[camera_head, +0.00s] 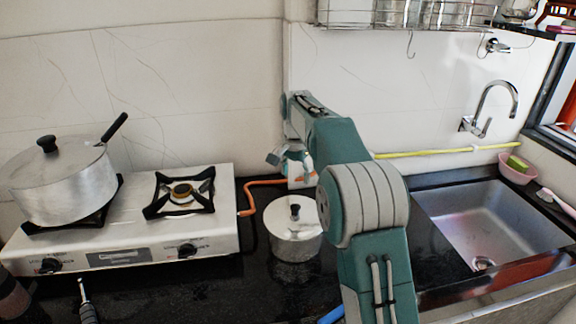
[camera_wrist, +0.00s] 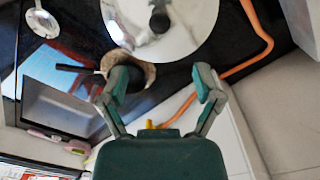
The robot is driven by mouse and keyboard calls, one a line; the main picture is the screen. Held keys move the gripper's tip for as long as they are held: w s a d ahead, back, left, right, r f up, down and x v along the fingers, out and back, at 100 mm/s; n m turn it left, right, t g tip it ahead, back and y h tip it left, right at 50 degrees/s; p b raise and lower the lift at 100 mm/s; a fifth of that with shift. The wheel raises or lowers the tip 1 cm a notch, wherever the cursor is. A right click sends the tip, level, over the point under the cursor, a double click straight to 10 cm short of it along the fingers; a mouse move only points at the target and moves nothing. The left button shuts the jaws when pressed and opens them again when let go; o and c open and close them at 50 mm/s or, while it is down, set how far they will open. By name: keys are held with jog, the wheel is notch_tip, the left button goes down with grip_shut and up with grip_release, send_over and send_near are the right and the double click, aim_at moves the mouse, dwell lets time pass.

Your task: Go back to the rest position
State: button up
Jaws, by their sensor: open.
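My gripper (camera_head: 291,163) is above the counter, behind the small lidded metal pot (camera_head: 296,245), with my arm reaching out from the lower right. In the wrist view its two fingers (camera_wrist: 160,78) are spread apart with nothing held between them. A brown curved thing (camera_wrist: 149,74) shows beside the left finger, partly hidden by it. A dark bar-like shape lies to its left; I cannot tell whether they touch. The small pot's lid (camera_wrist: 190,28) with a black knob fills the top of the wrist view.
A two-burner stove (camera_head: 140,245) with a large pot (camera_head: 60,185) stands left. An orange hose (camera_head: 262,183) runs behind the small pot and also shows in the wrist view (camera_wrist: 262,35). A sink (camera_head: 490,225) and tap (camera_head: 490,105) are right. A wire rack (camera_head: 410,14) hangs above.

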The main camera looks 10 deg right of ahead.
jog(key=s+r+n+t, duration=0.1)
jog(key=s+r+n, duration=0.1)
jog(key=s+r, duration=0.5)
jog(key=s+r+n+t, duration=0.2)
jog(key=s+r, duration=0.1)
jog(key=s, duration=0.8)
jog(key=s+f+n+t, duration=0.1)
jog(key=s+f+n, duration=0.1)
jog(key=s, duration=0.8)
jog(key=s+f+n+t, duration=0.1)
jog(key=s+f+n, duration=0.2)
jog(key=s, duration=0.7)
jog(key=shift+s+f+t, duration=0.15)
jog(key=shift+f+t, duration=0.15)
jog(key=shift+f, duration=0.35)
